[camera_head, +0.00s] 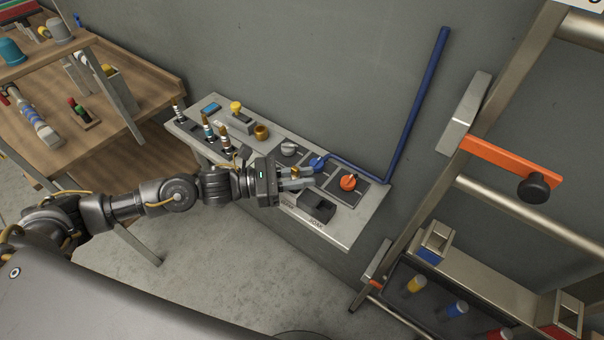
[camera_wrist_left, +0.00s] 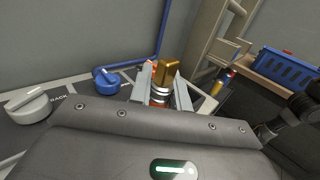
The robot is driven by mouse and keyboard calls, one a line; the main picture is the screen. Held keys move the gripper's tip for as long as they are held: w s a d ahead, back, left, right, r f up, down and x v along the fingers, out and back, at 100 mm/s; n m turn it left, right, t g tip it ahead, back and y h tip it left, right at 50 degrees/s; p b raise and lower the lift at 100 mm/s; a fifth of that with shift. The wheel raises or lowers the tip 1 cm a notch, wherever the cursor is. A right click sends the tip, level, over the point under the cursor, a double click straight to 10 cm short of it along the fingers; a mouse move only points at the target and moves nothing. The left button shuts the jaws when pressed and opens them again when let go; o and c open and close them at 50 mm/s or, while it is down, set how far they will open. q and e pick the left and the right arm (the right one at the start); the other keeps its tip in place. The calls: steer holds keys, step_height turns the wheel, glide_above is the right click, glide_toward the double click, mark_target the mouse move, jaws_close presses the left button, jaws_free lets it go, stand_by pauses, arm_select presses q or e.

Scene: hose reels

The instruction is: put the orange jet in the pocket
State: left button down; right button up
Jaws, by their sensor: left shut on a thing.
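My left gripper (camera_head: 299,178) is shut on a jet with a brass top, pale and dark bands and an orange-brown lower part. The jet (camera_wrist_left: 166,72) stands roughly upright between the fingers in the wrist view (camera_wrist_left: 161,92). In the head view only a small brass bit of the jet (camera_head: 294,172) shows. The gripper is over the right part of the grey bench panel, near the blue knob (camera_head: 318,163). A dark open-topped box (camera_head: 317,204) sits at the panel's front, just below the fingers. I cannot tell whether this is the pocket. My right gripper is not in view.
An orange knob (camera_head: 348,183) and a grey knob (camera_head: 289,148) flank the blue one. Several banded jets (camera_head: 208,128) stand on the panel's left. A blue pipe (camera_head: 418,105) runs up the wall. A metal rack (camera_head: 480,285) with square holders is at right.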

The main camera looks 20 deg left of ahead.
arm_select(q)
steer(key=shift+f, duration=0.25)
steer(key=shift+f, duration=0.1)
steer(key=shift+f+b, duration=0.2)
steer(key=shift+b, duration=0.2)
steer(key=c, duration=1.3)
jaws_free()
steer(key=shift+r, duration=0.1)
